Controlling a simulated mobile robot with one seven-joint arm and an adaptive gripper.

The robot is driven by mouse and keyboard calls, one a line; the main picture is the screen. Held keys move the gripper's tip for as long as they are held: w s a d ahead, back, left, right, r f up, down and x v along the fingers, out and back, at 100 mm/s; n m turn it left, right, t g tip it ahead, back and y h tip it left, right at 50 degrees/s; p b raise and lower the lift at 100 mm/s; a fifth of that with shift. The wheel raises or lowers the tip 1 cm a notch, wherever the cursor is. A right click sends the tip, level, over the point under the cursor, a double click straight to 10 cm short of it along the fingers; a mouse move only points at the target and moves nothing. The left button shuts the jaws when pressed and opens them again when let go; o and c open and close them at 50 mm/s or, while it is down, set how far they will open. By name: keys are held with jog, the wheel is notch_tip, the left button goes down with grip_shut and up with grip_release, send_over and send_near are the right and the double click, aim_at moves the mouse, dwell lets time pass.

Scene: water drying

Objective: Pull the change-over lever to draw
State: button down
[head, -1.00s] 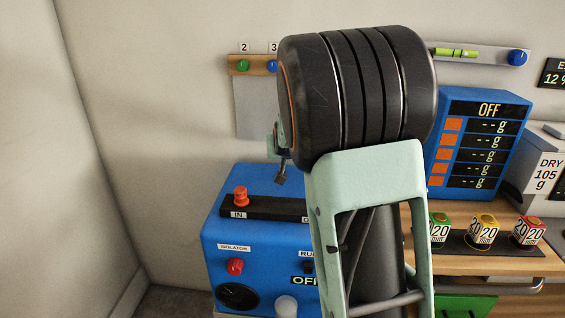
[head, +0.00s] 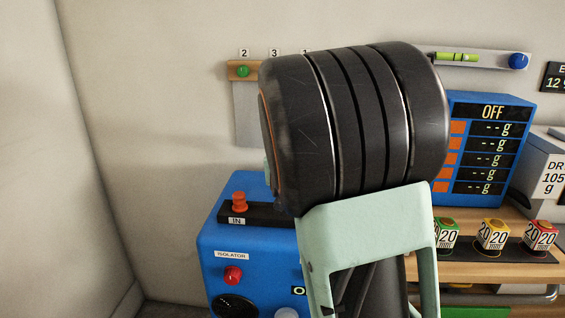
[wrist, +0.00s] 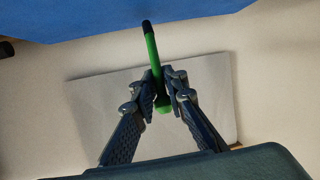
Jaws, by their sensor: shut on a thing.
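My gripper (wrist: 162,88) is shut on a green rod (wrist: 152,55) with a black end, in the wrist view. The rod's black end points toward a blue surface at the top of that view. I cannot tell whether this rod is the change-over lever, and no lever is labelled so in view. In the head view my arm hides the gripper and the rod. The blue machine (head: 215,248) has an orange knob (head: 239,201) at the IN end of a black strip (head: 268,214); my arm covers the strip's other end.
A red isolator knob (head: 232,275) is on the blue machine's front. A wooden rack (head: 240,70) with a green knob (head: 243,71) is on the wall behind. The blue display box (head: 495,150) reads OFF. Several coloured cubes (head: 493,235) stand on the bench at right.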

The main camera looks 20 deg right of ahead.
jog(key=c, duration=2.1)
grip_release()
jog(key=shift+s, duration=0.1)
jog(key=v, duration=1.1)
jog(key=shift+s+a+r, duration=0.1)
jog(key=shift+s+a, duration=0.05)
jog(key=shift+s, duration=0.25)
